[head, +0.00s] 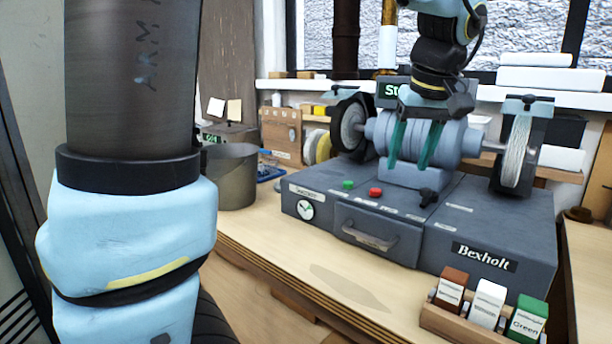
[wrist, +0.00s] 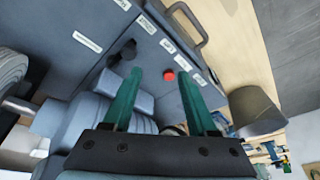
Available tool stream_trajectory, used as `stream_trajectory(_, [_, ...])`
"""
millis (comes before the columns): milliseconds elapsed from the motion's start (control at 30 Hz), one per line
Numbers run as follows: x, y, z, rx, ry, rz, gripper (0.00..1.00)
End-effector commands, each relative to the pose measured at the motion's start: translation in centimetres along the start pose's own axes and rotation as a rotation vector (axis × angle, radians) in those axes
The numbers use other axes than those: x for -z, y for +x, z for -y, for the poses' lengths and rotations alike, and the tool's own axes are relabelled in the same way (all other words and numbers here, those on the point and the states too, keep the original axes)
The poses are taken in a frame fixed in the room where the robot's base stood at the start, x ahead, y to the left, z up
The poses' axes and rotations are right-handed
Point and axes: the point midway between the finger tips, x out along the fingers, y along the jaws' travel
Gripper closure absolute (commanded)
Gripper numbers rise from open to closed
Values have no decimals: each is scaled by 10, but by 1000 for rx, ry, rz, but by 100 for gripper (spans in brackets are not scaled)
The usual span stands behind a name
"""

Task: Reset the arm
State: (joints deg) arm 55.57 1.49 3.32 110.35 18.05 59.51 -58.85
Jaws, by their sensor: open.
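My gripper (head: 415,148) hangs in front of the grey-blue motor of the Bexholt machine (head: 470,213), its two green fingers pointing down and apart. Nothing is between the fingers. In the wrist view my gripper (wrist: 158,100) also shows open and empty, with the machine's top panel behind it. My arm comes in from the top of the head view. Whether the fingers touch the motor cannot be told.
The machine has buffing wheels (head: 517,150) at its sides, a red button (head: 376,192) and a drawer handle (head: 370,238). A rack of small boxes (head: 485,305) stands at the front right. A grey pot (head: 232,176) stands left.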

Motion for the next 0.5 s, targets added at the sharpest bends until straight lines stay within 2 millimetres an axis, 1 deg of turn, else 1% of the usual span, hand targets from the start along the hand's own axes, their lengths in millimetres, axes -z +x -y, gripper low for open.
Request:
stream_trajectory(33, [6,20,26,12,2,31,42])
stream_trajectory(67, [7,32,39,11,12,48,42])
stream_trajectory(100, [8,47,57,9,24,68,42])
stream_trajectory(167, [6,67,83,3,39,95,42])
stream_trajectory(200, [4,79,99,-3,47,110,42])
stream_trajectory(267, [-1,96,123,-12,55,130,42])
stream_trajectory(300, [-5,105,139,-18,60,141,42])
stream_trajectory(367, [-13,119,164,-27,63,156,42])
stream_trajectory(400, [-20,128,180,-34,64,164,42])
stream_trajectory(500, [-38,145,216,-47,64,177,42])
